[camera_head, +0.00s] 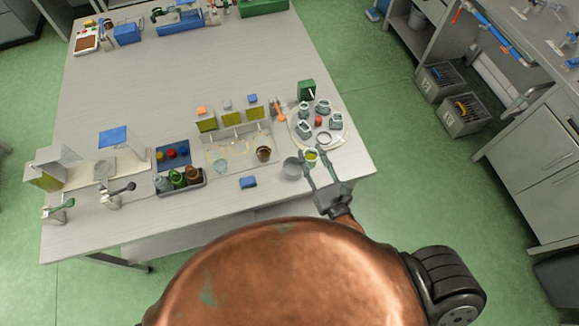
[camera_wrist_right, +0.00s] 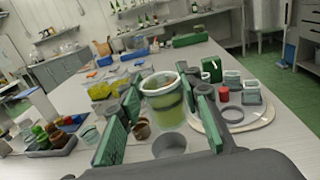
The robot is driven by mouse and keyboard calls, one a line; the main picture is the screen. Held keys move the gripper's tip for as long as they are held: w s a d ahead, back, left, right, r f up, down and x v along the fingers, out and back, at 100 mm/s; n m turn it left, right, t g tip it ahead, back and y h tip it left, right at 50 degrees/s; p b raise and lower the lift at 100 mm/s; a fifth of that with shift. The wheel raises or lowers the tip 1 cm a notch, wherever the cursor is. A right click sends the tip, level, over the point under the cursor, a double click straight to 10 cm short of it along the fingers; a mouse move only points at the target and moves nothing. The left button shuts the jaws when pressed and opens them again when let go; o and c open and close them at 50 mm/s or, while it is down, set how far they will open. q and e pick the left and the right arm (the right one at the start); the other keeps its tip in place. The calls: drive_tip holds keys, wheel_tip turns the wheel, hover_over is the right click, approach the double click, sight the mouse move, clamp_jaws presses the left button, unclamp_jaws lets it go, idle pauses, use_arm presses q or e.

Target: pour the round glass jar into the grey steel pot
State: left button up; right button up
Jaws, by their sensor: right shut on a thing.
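The round glass jar (camera_head: 311,156) holds a yellow-green liquid and is between the fingers of my right gripper (camera_head: 316,165). In the right wrist view the jar (camera_wrist_right: 163,103) looks close to upright, with the green finger pads on either side. The grey steel pot (camera_head: 291,169) is just left of the jar in the head view. In the right wrist view a grey round vessel (camera_wrist_right: 168,145), likely the pot, shows below the jar, partly hidden. Whether the jar is over the pot's rim cannot be told. My left gripper is not in view.
A round white tray (camera_head: 340,139) with several grey cups and a red item stands right of the pot. A dark tray (camera_head: 186,185) holds several bottles.

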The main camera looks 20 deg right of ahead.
drive_tip(key=a+f+n+y+b, duration=0.1)
drive_tip(key=a+f+y+b, duration=0.1)
drive_tip(key=f+b, duration=0.1)
drive_tip(key=a+f+n+g+y+b, duration=0.1)
drive_tip(key=a+f+n+y+b, duration=0.1)
drive_tip(key=a+f+b, duration=0.1)
drive_tip(key=a+f+n+g+y+b, duration=0.1)
drive_tip(key=a+f+y+b, duration=0.1)
drive_tip(key=f+b, duration=0.3)
drive_tip(key=shift+w+a+f+y, duration=0.15)
drive_tip(key=shift+a+f+y, duration=0.15)
drive_tip(key=shift+a+f, duration=0.5)
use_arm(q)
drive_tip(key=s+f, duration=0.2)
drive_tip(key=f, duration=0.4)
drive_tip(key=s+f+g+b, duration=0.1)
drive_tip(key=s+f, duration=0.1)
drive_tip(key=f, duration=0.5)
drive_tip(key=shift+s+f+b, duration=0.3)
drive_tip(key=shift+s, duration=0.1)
use_arm(e)
drive_tip(key=shift+a+f+n+g+y, duration=0.15)
drive_tip(key=shift+f+n+y, duration=0.1)
drive_tip(key=shift+f, duration=0.2)
drive_tip(key=shift+a+f+n+g+y, duration=0.15)
drive_tip(key=shift+f+n, duration=0.1)
drive_tip(key=shift+f, duration=0.2)
